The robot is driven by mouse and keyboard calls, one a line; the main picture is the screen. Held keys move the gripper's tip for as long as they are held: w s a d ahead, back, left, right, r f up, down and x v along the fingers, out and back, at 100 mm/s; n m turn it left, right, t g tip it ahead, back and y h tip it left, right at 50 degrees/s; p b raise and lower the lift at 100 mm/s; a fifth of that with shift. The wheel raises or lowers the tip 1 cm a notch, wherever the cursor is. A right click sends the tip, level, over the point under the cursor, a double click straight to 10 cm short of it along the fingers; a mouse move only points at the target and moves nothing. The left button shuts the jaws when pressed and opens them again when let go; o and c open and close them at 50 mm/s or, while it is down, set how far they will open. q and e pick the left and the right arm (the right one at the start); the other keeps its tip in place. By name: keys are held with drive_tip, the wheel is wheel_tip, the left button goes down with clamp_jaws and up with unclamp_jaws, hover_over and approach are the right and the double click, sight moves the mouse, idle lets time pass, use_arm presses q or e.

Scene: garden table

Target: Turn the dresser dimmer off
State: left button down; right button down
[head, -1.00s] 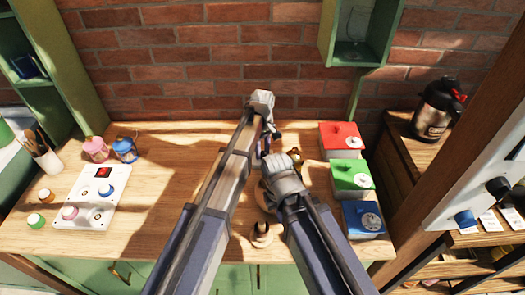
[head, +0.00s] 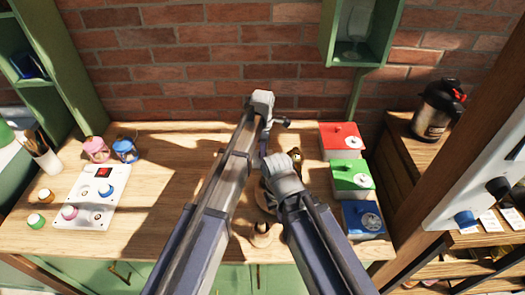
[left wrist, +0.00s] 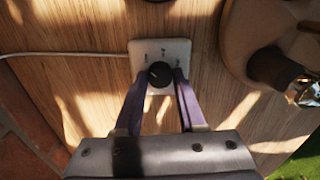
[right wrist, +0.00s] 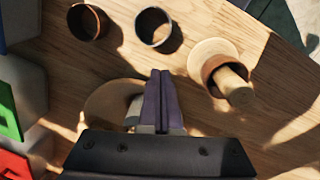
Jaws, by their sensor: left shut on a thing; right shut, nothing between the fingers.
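The dimmer is a small white plate (left wrist: 148,50) with a round black knob (left wrist: 160,74), seen in the left wrist view with a white cable running to its left side. My left gripper (left wrist: 161,80) is shut on the knob, one purple finger on each side. The marks on the plate are too small to read, so I cannot tell the setting. In the head view my arms hide the dimmer. My right gripper (right wrist: 160,76) is shut and empty above the table, in the right wrist view over a round brown thing (right wrist: 112,103).
Red (head: 342,138), green (head: 350,174) and blue (head: 362,217) boxes stand right of my arms. A white panel with knobs (head: 93,192) lies at the left, near pink (head: 96,149) and blue (head: 125,150) jars. A cup with a stick (right wrist: 213,70) stands near my right gripper. Bare wood lies left of my arms.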

use_arm(q)
drive_tip(key=n, duration=0.4)
drive_tip(key=shift+n, duration=2.2)
drive_tip(key=c, duration=0.5)
unclamp_jaws()
wheel_tip(320, 180, up, 8)
drive_tip(key=p, duration=0.8)
drive_tip(key=shift+f, duration=0.1)
use_arm(e)
wheel_tip(320, 180, up, 8)
